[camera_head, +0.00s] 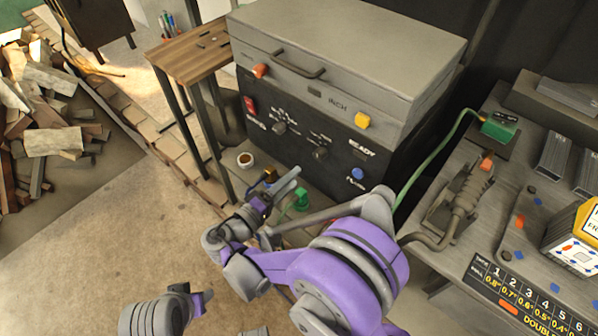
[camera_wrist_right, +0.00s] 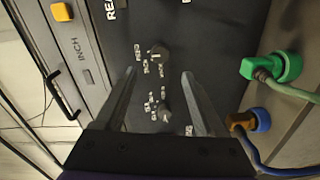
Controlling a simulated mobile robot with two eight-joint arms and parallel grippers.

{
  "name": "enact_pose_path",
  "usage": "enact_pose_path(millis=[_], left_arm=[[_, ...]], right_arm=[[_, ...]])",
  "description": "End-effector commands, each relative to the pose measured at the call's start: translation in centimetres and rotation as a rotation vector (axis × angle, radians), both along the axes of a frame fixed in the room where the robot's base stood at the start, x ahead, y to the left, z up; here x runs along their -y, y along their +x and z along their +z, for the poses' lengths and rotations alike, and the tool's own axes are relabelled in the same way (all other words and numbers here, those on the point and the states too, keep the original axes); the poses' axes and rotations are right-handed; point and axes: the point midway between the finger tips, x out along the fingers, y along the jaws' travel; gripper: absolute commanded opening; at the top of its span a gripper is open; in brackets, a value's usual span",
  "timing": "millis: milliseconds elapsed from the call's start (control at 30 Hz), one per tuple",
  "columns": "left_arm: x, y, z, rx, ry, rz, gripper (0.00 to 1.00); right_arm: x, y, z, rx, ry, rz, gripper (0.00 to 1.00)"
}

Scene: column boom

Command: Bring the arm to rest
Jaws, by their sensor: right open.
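My right arm is purple and grey and reaches up through the middle of the head view. Its gripper (camera_head: 286,184) is in front of the lower front of a dark machine (camera_head: 300,128) with a grey lid. In the right wrist view the right gripper (camera_wrist_right: 158,74) is open, with two straight fingers apart and nothing between them. Beyond the fingers is the black panel with two knobs (camera_wrist_right: 160,56). Whether a finger touches the panel cannot be told. A grey and purple arm part shows at the lower left of the head view; no left fingers can be made out.
A small wooden table (camera_head: 188,54) stands left of the machine. Green (camera_wrist_right: 262,68) and blue (camera_wrist_right: 262,119) connectors are right of the gripper. Floor is clear at lower left.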

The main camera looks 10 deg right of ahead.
Motion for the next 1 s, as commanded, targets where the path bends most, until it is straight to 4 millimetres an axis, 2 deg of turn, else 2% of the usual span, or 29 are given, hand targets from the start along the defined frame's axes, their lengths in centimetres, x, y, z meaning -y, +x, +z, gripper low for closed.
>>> enact_pose_path(millis=[533, 633, 733, 833, 1000], left_arm=[[0.0, 0.0, 0.0, 0.000, 0.000, 0.000, 0.50], [0.0, 0.0, 0.4, 0.002, 0.000, 0.000, 0.50], [0.0, -0.1, 1.8, 0.006, 0.000, 0.000, 0.50], [0.0, -0.2, 4.0, 0.014, 0.000, 0.000, 0.50], [0.0, -0.2, 7.9, 0.027, 0.000, 0.000, 0.50]], right_arm=[[-0.1, -0.1, 0.0, 0.000, 0.000, 0.000, 0.72], [0.5, -0.2, 0.5, -0.016, 0.012, -0.006, 0.72], [2.7, -0.5, 1.9, -0.073, 0.067, -0.023, 0.72], [6.2, -1.6, 3.7, -0.169, 0.173, -0.050, 0.72], [11.5, -5.6, 6.3, -0.323, 0.428, -0.086, 0.72]])
